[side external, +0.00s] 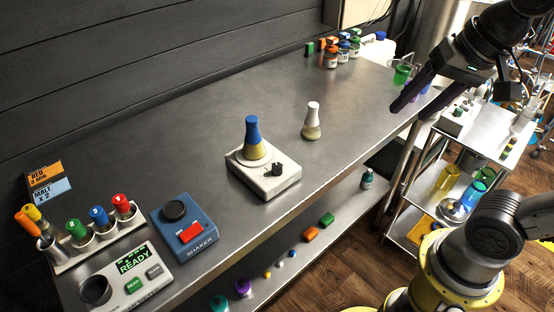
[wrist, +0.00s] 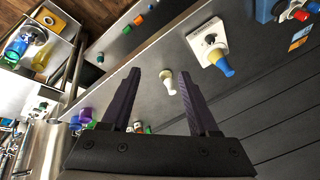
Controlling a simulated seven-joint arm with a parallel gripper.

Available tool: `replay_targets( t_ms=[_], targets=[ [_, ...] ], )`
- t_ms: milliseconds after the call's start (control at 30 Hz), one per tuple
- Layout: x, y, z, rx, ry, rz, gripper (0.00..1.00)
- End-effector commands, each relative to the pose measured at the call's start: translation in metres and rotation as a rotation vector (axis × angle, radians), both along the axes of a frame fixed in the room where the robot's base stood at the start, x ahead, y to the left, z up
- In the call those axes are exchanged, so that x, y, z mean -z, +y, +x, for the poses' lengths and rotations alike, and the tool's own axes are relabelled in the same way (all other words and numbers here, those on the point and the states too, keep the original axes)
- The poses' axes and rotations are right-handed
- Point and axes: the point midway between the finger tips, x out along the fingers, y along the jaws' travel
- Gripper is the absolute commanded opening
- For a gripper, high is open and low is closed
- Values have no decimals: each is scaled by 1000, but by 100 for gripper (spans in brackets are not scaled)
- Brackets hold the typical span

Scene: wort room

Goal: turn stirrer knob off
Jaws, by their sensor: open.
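The stirrer (side external: 262,182) is a white box on the metal bench, with a black knob (side external: 277,170) on its near right face. A flask with a blue top and yellowish contents (side external: 252,138) stands on its plate. In the wrist view the stirrer (wrist: 203,44) is at the upper right, with its dark knob (wrist: 210,38) and the blue-topped flask (wrist: 222,64). My gripper (side external: 410,105) is open and empty, above the right end of the bench and well apart from the stirrer. Its two dark fingers (wrist: 155,75) show in the wrist view. The knob's setting is too small to read.
A white-topped flask (side external: 311,122) stands right of the stirrer. A blue shaker (side external: 183,228) and a tube rack (side external: 98,238) are to the left. Small bottles (side external: 335,55) stand at the back. The bench between the gripper and the white-topped flask is clear.

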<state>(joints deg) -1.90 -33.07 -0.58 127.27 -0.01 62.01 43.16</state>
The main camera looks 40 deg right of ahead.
Motion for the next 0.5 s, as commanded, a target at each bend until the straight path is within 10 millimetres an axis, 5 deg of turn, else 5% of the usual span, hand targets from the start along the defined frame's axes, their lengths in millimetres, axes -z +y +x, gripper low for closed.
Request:
replay_targets(
  t_ms=[233, 500],
  targets=[
    [-28, 28, 80, 323, 142, 143, 61],
    [-9, 76, 163, 508, 289, 166, 61]
  ],
)
